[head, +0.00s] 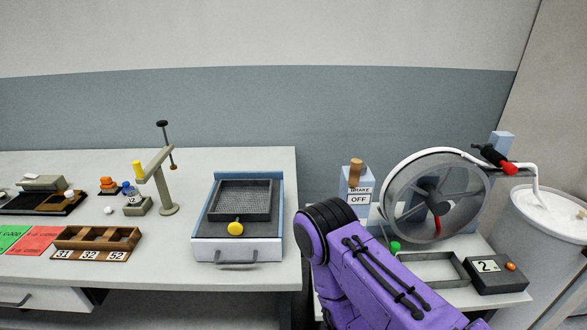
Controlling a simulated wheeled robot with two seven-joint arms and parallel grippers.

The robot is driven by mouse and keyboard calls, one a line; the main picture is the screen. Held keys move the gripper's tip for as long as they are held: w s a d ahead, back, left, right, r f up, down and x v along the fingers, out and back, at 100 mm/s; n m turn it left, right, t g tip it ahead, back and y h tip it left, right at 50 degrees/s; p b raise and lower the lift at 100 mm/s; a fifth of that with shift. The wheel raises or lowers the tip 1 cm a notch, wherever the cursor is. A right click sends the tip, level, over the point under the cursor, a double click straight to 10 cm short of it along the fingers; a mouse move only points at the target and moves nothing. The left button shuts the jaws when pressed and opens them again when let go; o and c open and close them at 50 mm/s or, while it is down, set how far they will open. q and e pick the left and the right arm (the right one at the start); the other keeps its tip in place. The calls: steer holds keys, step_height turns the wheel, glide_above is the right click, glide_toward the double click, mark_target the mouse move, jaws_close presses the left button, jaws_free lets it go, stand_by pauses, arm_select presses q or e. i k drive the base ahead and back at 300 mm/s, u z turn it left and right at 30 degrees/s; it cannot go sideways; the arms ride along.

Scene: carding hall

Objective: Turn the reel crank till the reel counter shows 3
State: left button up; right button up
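The reel (393,213) is a large grey spoked wheel at the right, with a dark hub and a red piece below the hub. Which part is its crank I cannot tell for sure. The reel counter (487,266) is a dark box at front right, and its white plate reads 2. A post with a wooden handle (356,172) stands left of the reel, and its label reads BRAKE OFF. A purple arm of mine comes in from the lower right, in front of the reel bench. Neither gripper shows in the head view.
A white strand (540,190) runs from the reel top into a white-filled can (520,222) at right. A black part with a red knob (508,168) sits beside the reel. A scale-like tray (245,200) and a wooden box (95,243) stand on the left bench (150,272).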

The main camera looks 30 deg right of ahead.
mark_target(358, 168)
steer(key=u, duration=1.8)
steer(key=k, duration=0.95)
steer(key=z, duration=1.7)
